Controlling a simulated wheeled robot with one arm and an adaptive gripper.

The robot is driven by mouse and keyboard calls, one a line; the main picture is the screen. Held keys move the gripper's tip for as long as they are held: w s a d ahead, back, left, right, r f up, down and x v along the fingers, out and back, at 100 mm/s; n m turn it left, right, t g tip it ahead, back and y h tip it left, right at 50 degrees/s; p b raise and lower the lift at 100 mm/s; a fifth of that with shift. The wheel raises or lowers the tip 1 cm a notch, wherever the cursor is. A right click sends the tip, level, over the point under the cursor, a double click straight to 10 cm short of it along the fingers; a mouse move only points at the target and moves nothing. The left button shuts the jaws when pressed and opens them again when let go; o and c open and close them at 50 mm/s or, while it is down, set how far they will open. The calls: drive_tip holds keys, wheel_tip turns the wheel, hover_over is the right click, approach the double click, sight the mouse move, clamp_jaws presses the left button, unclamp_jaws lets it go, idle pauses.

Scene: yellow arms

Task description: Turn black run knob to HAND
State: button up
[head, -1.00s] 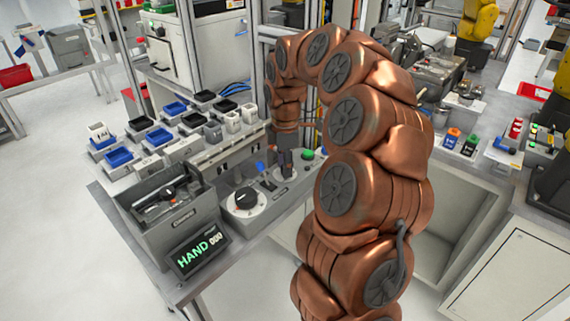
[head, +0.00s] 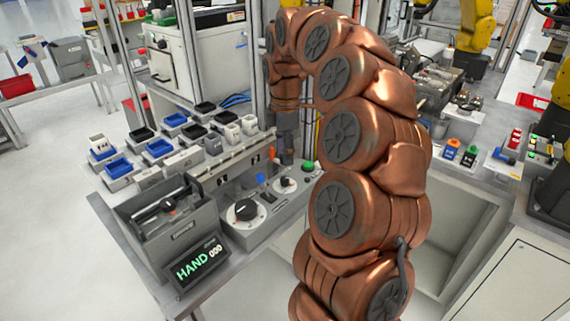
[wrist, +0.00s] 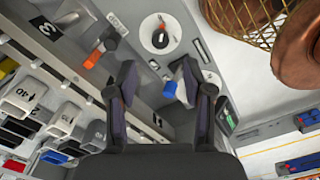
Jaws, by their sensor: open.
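The grey console carries a large black knob on a white dial (head: 245,210) and a smaller black knob on a white dial (head: 287,182). I cannot read their labels. A display (head: 197,262) in front reads HAND 000 in green. My gripper (head: 286,152) is above and behind the small knob, apart from it and empty. In the wrist view my gripper (wrist: 157,84) has its fingers spread, with a blue-tipped part (wrist: 170,90) beyond them. The large dial (wrist: 160,36) shows farther off, its black knob bearing a red mark. The small knob is not clearly visible there.
A grey open box (head: 172,218) with an orange-handled part stands left. Blue and black trays (head: 118,167) fill the bench behind. My arm hides the bench's right part.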

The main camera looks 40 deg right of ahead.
drive_tip(key=shift+r, duration=1.8)
drive_tip(key=s+a+m+p, duration=0.1)
drive_tip(key=s+a+m, duration=0.4)
drive_tip(key=s+a, duration=0.95)
drive_tip(key=s+a+f+m+g, duration=0.1)
drive_tip(key=s+a+f+m, duration=0.2)
drive_tip(key=s, duration=0.5)
drive_tip(key=s+a+f+m+p, duration=0.1)
drive_tip(key=s+a+f+m, duration=0.2)
drive_tip(key=s+f+m, duration=0.2)
drive_tip(key=s+m, duration=0.1)
drive_tip(key=s, duration=0.2)
drive_tip(key=shift+s+a+g+p, duration=0.2)
drive_tip(key=shift+g+p, duration=0.1)
drive_tip(key=shift+g, duration=0.1)
